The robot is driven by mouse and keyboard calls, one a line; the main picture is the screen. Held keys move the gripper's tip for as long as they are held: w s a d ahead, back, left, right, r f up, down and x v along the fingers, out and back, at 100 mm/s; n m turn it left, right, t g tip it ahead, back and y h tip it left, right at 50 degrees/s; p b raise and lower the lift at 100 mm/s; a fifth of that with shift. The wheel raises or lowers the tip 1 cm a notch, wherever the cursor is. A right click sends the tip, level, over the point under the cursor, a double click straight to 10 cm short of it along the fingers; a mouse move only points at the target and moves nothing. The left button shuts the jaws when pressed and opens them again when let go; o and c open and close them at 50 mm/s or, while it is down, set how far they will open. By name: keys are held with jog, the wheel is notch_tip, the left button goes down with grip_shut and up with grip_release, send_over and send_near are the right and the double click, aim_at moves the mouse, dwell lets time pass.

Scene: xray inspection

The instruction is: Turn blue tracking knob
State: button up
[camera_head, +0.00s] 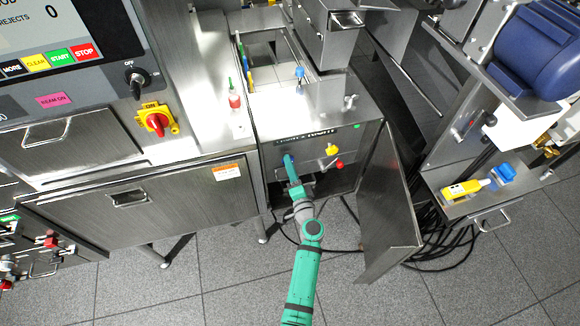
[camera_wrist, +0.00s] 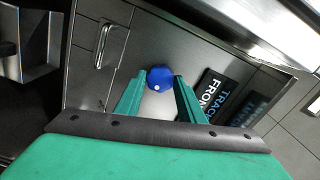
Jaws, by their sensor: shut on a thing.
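The blue tracking knob (camera_wrist: 160,79) is round with a small white mark and sits on a grey metal panel. In the wrist view it lies between the tips of my gripper's two green fingers (camera_wrist: 159,84), which are closed on its sides. In the head view my gripper (camera_head: 291,172) reaches up to the front of the metal cabinet, and the blue knob (camera_head: 288,159) shows just at its tip, partly hidden by it. A black label (camera_wrist: 215,95) with white and blue letters, partly cut off, is right of the knob.
A yellow knob (camera_head: 332,150) and a red knob (camera_head: 338,164) are on the same panel, right of my gripper. An open metal door (camera_head: 388,215) stands to the right. Black cables (camera_head: 440,240) lie on the floor behind it.

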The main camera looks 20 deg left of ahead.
jog(key=shift+s+f, duration=0.1)
jog(key=o, duration=1)
jog(key=shift+o, duration=0.2)
jog(key=v, duration=1)
jog(key=shift+s+d, duration=0.25)
jog(key=shift+d, duration=0.05)
jog(key=shift+a, duration=0.15)
